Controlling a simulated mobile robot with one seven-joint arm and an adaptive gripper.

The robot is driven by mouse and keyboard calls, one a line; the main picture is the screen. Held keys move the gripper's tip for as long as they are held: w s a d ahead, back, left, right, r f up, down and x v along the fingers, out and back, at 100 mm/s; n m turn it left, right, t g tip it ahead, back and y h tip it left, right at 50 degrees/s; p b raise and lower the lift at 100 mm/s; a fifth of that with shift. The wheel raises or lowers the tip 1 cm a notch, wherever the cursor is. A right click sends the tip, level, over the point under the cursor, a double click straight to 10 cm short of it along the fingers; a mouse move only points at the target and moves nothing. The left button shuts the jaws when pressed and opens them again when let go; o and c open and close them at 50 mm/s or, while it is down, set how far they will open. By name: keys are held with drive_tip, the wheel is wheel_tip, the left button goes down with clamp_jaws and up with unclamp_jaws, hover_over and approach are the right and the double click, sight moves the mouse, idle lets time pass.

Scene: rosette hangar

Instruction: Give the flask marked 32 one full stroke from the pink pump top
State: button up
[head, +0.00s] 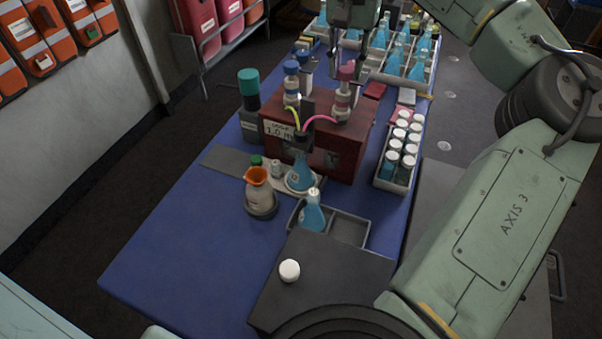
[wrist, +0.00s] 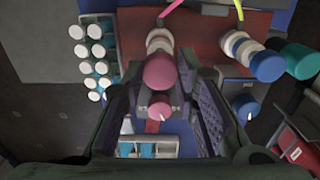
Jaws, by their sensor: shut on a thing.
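The pink pump top (head: 346,72) stands on the dark red dispenser box (head: 345,150). It also shows in the wrist view (wrist: 160,71). My gripper (head: 347,62) comes down from above, and its two dark padded fingers (wrist: 164,88) are shut on the pink pump top from both sides. A pink tube runs from this pump to a dark nozzle (head: 302,140) at the box's front. A flask of blue liquid (head: 299,177) stands under the nozzle on a grey plate. It has a small round mark, too small to read.
A blue-topped pump (head: 291,68) stands left of the pink one. Another blue flask (head: 312,216) sits in a grey tray in front. A rack of white-capped vials (head: 400,150) is on the right.

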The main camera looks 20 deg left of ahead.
drive_tip(key=shift+f, duration=0.8)
drive_tip(key=o, duration=0.9)
drive_tip(key=shift+c, duration=0.2)
drive_tip(key=shift+r, duration=3.55)
